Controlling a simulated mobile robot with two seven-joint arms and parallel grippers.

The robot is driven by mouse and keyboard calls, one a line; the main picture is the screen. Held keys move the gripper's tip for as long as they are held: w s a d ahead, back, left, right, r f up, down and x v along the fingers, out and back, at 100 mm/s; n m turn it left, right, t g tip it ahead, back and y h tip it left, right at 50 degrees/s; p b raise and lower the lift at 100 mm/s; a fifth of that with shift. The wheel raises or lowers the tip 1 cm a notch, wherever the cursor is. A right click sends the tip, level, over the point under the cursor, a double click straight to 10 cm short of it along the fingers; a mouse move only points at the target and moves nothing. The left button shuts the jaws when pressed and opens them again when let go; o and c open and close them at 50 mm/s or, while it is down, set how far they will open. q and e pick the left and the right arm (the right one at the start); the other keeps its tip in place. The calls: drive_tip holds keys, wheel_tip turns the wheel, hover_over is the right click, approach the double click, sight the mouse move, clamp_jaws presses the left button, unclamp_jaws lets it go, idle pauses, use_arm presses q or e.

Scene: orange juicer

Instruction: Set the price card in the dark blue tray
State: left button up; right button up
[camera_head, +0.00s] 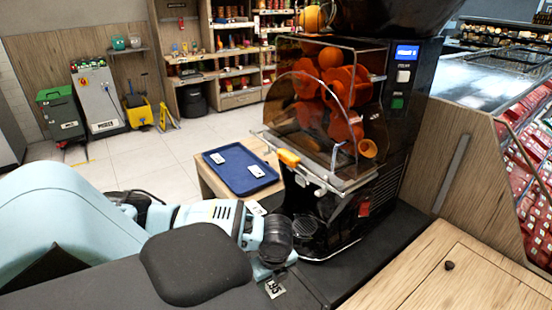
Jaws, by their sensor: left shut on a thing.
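My left gripper (267,272) is low in front of the juicer, nearer to me than the tray. It is shut on a price card (275,289) with dark print, which shows at its fingertips over the dark counter. The fingers are mostly hidden by the wrist, and I cannot tell whether the card touches the counter. My right gripper is not in view.
A wooden counter (420,285) is at the lower right. Open tiled floor (140,165) lies beyond the tray.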

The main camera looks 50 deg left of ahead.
use_arm(q)
drive_tip(key=shift+d, duration=0.1)
drive_tip(key=d+r+n+g+h, duration=0.1)
drive_tip(key=d+r+n+g, duration=0.1)
drive_tip(key=d+n, duration=1.4)
drive_tip(key=shift+s+d+n+h, duration=0.3)
drive_tip(key=shift+s+n+h, duration=0.15)
drive_tip(key=shift+n, duration=1.35)
drive_tip(key=shift+a, duration=0.15)
